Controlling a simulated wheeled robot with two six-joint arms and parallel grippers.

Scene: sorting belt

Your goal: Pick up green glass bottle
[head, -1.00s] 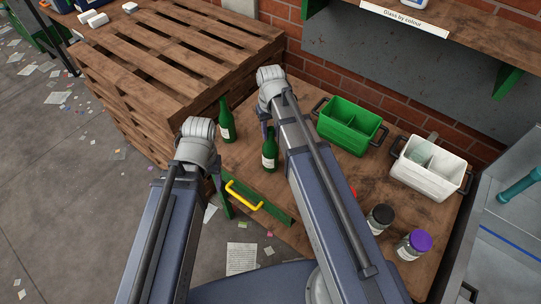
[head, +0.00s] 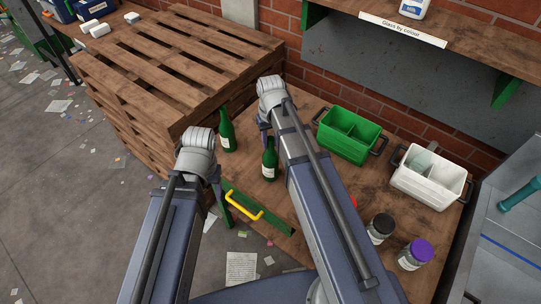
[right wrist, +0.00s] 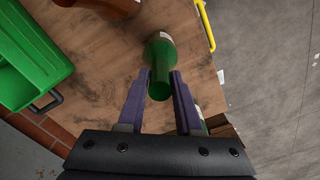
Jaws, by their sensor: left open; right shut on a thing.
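Two green glass bottles stand on the wooden table in the head view. The nearer bottle (head: 269,163) is at my right gripper (head: 264,130), whose jaws are shut on its upper part; the arm partly hides the contact. In the right wrist view this bottle (right wrist: 160,55) shows between the purple fingers (right wrist: 157,88). The other green bottle (head: 226,131) stands upright to the left, near the pallets, and a sliver of a bottle shows behind a finger in the right wrist view. My left gripper (head: 216,182) is open and empty near the table's left edge.
Jars with black (head: 382,224) and purple (head: 421,251) lids are near the front right. Stacked pallets (head: 180,75) stand behind left. A yellow handle (head: 243,205) is at the table's edge.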

